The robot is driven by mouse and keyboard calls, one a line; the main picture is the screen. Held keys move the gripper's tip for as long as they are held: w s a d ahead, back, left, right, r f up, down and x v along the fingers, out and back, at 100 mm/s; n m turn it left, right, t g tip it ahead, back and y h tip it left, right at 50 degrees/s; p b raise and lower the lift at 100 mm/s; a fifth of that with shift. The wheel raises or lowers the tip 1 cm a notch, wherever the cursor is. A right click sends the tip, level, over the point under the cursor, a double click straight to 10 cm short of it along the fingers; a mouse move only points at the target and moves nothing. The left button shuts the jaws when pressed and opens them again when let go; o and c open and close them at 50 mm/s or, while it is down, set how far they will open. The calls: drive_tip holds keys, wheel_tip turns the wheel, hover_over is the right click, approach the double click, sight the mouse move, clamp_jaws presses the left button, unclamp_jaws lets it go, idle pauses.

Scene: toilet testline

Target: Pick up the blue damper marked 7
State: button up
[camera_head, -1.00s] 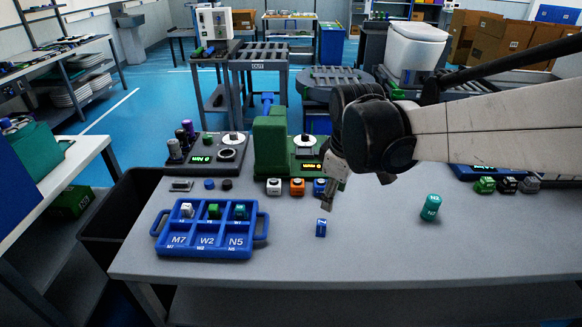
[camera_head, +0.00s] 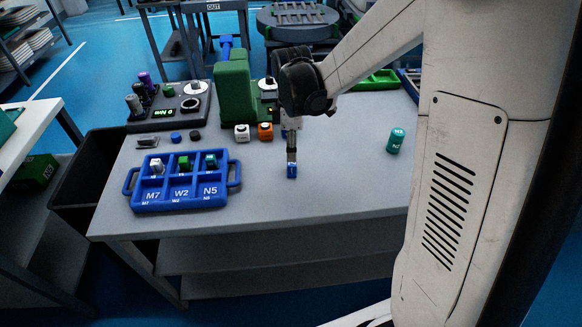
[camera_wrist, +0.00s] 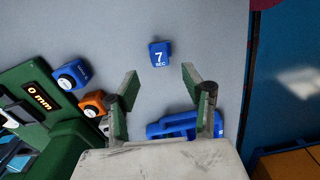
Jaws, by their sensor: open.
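The blue damper marked 7 (camera_head: 292,171) stands alone on the grey table, right of the blue tray. In the wrist view the blue damper (camera_wrist: 159,54) shows its top with a white "7 SEC", just beyond and between the fingertips. My gripper (camera_head: 291,150) points down right above or behind the damper in the head view. In the wrist view my gripper (camera_wrist: 160,75) is open, with nothing between its fingers. The head view does not settle whether the fingertips touch the damper.
The blue tray (camera_head: 133,189) with M7, W2 and N5 compartments holds several small parts. A teal damper (camera_head: 396,141) stands to the right. White (camera_head: 242,133) and orange (camera_head: 265,131) blocks stand behind, by a green machine (camera_head: 234,90). The table around the damper is clear.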

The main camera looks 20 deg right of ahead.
sight(292, 166)
drive_tip(key=shift+f+b, duration=0.35)
drive_tip(key=shift+f, duration=3.65)
clamp_jaws()
drive_tip(key=shift+r, duration=0.1)
